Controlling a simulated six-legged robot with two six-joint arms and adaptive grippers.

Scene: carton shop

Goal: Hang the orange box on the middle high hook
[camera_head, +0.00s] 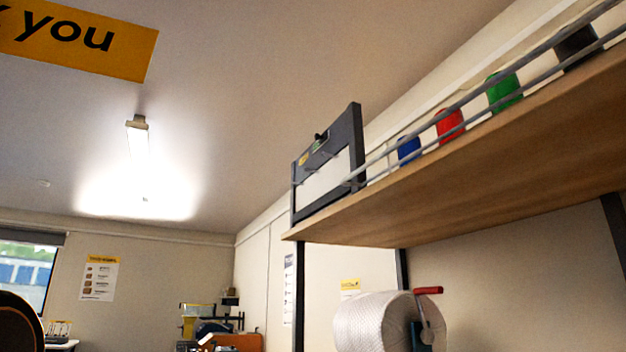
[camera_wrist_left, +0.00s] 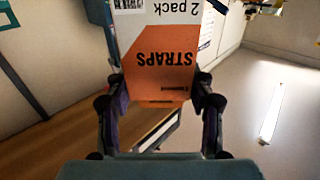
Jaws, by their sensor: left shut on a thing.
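The orange box (camera_wrist_left: 152,72) is a flat orange and white pack printed "STRAPS" and "2 pack". It shows large in the left wrist view, upside down there, and its far end runs out of the top edge. My left gripper (camera_wrist_left: 160,88) is shut on it, with one dark finger on each side. The box and my left gripper do not show in the head view. My right gripper is in neither view.
In the head view, a high wooden shelf (camera_head: 480,165) with metal rails crosses the right side, carrying coloured rolls. A large white roll (camera_head: 372,325) is below it. A yellow sign (camera_head: 85,38) hangs at upper left. A ceiling lamp (camera_head: 140,155) is lit.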

